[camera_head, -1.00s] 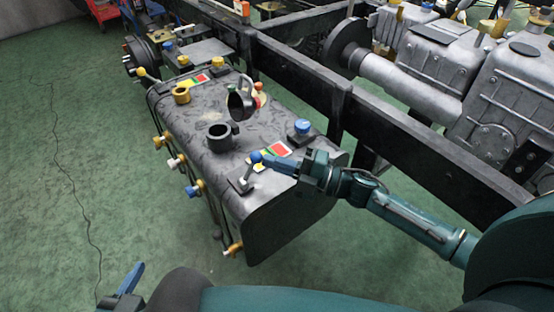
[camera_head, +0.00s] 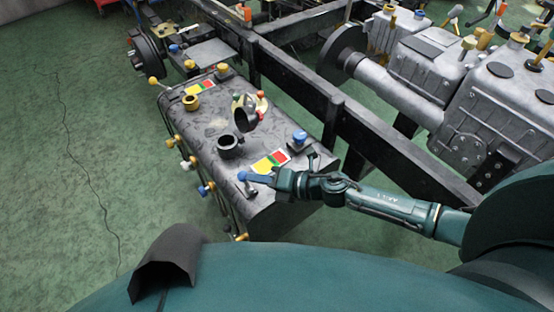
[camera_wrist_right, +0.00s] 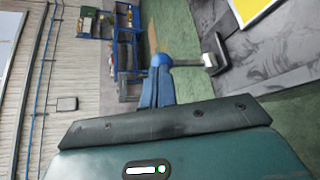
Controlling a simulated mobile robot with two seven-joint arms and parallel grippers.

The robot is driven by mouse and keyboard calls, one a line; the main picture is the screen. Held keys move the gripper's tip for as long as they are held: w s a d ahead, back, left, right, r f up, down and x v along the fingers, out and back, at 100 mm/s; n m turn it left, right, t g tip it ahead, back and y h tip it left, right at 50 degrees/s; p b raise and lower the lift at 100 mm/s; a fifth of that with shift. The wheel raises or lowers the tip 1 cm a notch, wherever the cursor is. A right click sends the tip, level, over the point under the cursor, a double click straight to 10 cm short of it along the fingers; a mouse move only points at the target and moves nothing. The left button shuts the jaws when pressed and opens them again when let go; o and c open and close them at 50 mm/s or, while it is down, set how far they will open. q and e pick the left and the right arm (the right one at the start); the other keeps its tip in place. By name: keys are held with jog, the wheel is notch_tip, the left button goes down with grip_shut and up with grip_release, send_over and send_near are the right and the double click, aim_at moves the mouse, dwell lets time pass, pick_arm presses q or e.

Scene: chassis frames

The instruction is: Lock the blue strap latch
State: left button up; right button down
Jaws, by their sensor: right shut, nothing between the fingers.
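The blue ball-ended lever (camera_head: 243,176) stands on the near end of the grey tank, its short shaft rising from a small mount and leaning left. My right gripper (camera_head: 262,179) is shut, its blue fingers level with the ball and just right of it. In the right wrist view the blue ball (camera_wrist_right: 161,61) sits at the tips of the shut fingers (camera_wrist_right: 157,88), apparently touching; its shaft runs right to a dark block (camera_wrist_right: 213,52). Whether the lever is fully over cannot be told. My left gripper is out of view.
The grey tank (camera_head: 215,125) carries a black cup (camera_head: 230,146), a raised ring clamp (camera_head: 245,118), a blue knob (camera_head: 299,138) and side valves. A black frame rail (camera_head: 375,140) runs behind. Green floor is open at left.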

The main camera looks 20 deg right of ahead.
jog(key=shift+s+a+r+n+h+p, duration=0.1)
jog(key=shift+a+r+n+h+p, duration=0.25)
jog(key=shift+r+h+p, duration=0.1)
jog(key=shift+f+b, duration=0.4)
jog(key=shift+f, duration=0.1)
jog(key=shift+r, duration=0.1)
jog(key=shift+r+p, duration=0.7)
jog(key=shift+p, duration=0.15)
